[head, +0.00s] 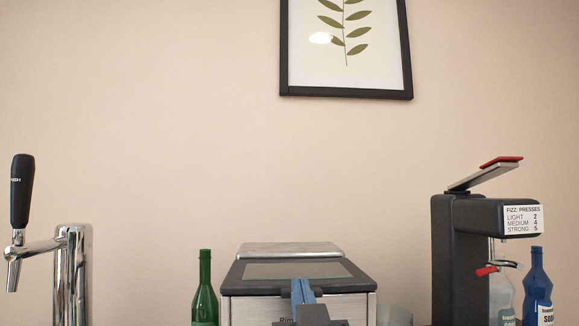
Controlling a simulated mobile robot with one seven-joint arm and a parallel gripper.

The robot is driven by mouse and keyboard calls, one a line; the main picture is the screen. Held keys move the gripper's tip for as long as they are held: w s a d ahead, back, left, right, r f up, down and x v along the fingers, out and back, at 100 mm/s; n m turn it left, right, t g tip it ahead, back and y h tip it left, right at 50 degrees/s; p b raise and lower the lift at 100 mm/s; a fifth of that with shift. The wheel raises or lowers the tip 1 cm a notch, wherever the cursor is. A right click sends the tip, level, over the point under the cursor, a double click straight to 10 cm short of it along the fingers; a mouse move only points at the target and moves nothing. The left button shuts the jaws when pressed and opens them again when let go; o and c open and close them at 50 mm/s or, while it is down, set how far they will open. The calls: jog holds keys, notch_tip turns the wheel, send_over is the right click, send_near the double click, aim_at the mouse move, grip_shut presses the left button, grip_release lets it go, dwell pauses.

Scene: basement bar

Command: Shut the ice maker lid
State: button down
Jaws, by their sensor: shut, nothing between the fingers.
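The ice maker (246,310) is a steel box at the bottom centre, its lower part cut off by the picture's edge. Its lid (250,272), dark-framed with a grey window, lies down over the top front. No clear gap shows under the lid's front edge, but I cannot tell whether it is fully seated. My gripper (302,288) has blue fingers, held together and empty. It is in front of the ice maker, overlapping the lid's front edge in the picture; I cannot tell whether it touches.
A green bottle (205,292) stands close to the ice maker's left. A chrome tap (72,265) with a black handle is at far left. A dark soda machine (462,255) with a red-tipped lever and a blue bottle (538,285) are at right. A framed leaf picture (345,94) hangs above.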

notch_tip(320, 180, up, 5)
jog(key=p, duration=0.5)
jog(key=f+b+v, duration=0.2)
jog(key=v, duration=0.8)
jog(key=s+a+r+t, duration=0.2)
jog(key=s+r+t, duration=0.1)
jog(key=s+r, duration=0.4)
jog(key=s+a+r+t, duration=0.3)
jog(key=s+r+t, duration=0.15)
jog(key=r, duration=0.35)
notch_tip(320, 180, up, 20)
jog(key=p, duration=2)
jog(key=shift+d+f+g, duration=0.15)
jog(key=shift+f+g, duration=0.1)
jog(key=shift+g, duration=0.2)
